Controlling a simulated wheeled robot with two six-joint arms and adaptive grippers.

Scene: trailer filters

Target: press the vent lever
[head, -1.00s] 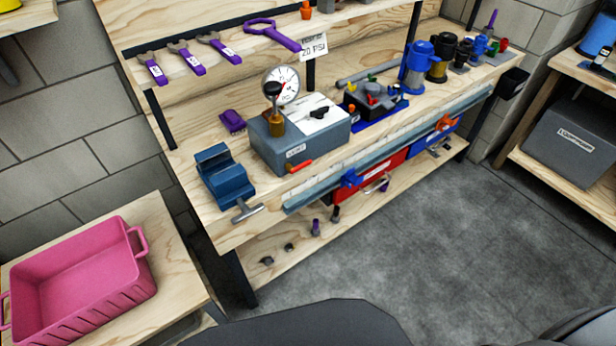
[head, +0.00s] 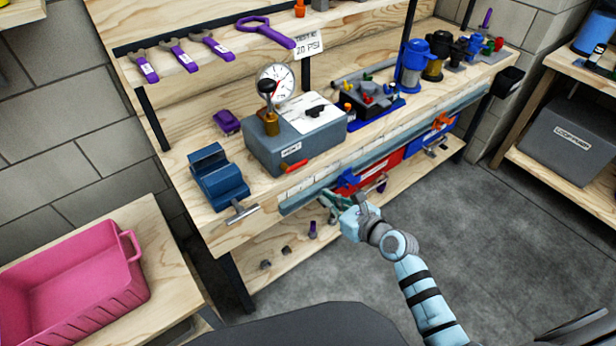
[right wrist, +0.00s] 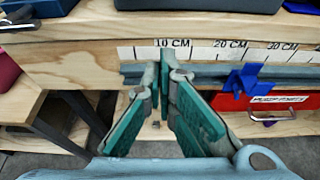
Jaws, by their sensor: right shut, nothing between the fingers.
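The vent lever (head: 297,166) is a small red-orange handle low on the front of the grey test box (head: 262,157), beside a white label. The box stands on the wooden workbench and carries a dial gauge (head: 276,82). My right gripper (head: 332,198) is in front of the bench's front edge, below and to the right of the lever and apart from it. In the right wrist view its green-padded fingers (right wrist: 160,72) are shut and empty, pointing at the bench edge. The lever does not show in that view. My left gripper is not in view.
A blue vise (head: 218,178) stands left of the box. A ruler strip (right wrist: 215,48) runs along the bench edge, with a blue clamp (right wrist: 243,82) and a red drawer (right wrist: 275,102) near the gripper. A pink bin (head: 70,285) sits at lower left.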

